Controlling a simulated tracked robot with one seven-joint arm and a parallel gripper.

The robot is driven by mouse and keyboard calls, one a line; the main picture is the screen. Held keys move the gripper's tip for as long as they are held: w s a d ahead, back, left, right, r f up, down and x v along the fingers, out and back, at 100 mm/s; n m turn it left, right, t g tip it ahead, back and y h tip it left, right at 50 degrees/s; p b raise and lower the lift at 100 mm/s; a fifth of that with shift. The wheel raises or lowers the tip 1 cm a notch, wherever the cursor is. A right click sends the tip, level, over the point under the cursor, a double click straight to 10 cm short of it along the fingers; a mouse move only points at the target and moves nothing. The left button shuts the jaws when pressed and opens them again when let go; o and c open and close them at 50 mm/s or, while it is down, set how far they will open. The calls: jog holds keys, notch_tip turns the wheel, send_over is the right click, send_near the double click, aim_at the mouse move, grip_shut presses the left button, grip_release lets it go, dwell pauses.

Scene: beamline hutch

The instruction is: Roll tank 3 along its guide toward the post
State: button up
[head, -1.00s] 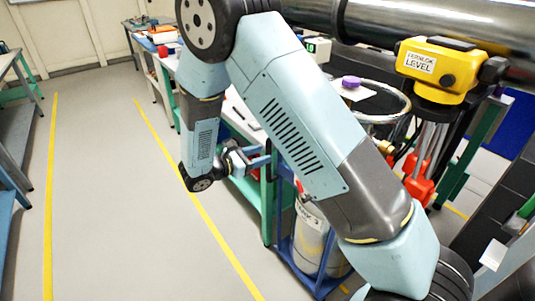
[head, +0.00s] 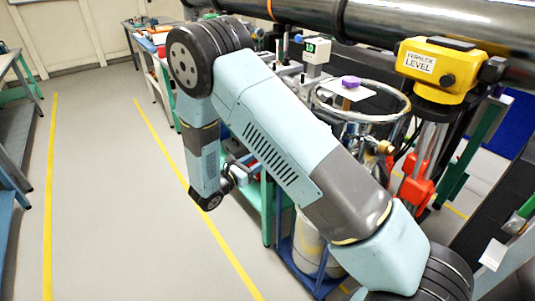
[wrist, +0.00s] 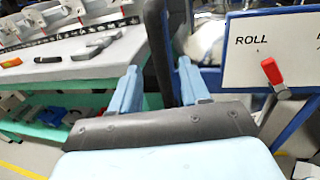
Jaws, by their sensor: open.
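Tank 3 (head: 311,246) is a pale cylinder standing in a blue frame (head: 285,252) in the head view. My arm hides most of it, including its label. A metal ring (head: 318,97) stands above it. In the wrist view, my gripper (wrist: 157,78) is open, with its two light blue fingers apart. A dark upright bar (wrist: 157,40) shows between the fingers; I cannot tell whether it lies between them or beyond. A white panel marked ROLL (wrist: 250,55), with a red-knobbed lever (wrist: 270,72), is right of the fingers. I cannot make out the post.
A yellow level instrument (head: 437,68) on a stand is at the right, under a large dark pipe (head: 400,25). A bench with green legs (wrist: 75,68) and tools is left of my gripper. The floor between the yellow lines (head: 110,200) is clear.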

jog(key=x, duration=0.7)
grip_shut()
dwell(0.4)
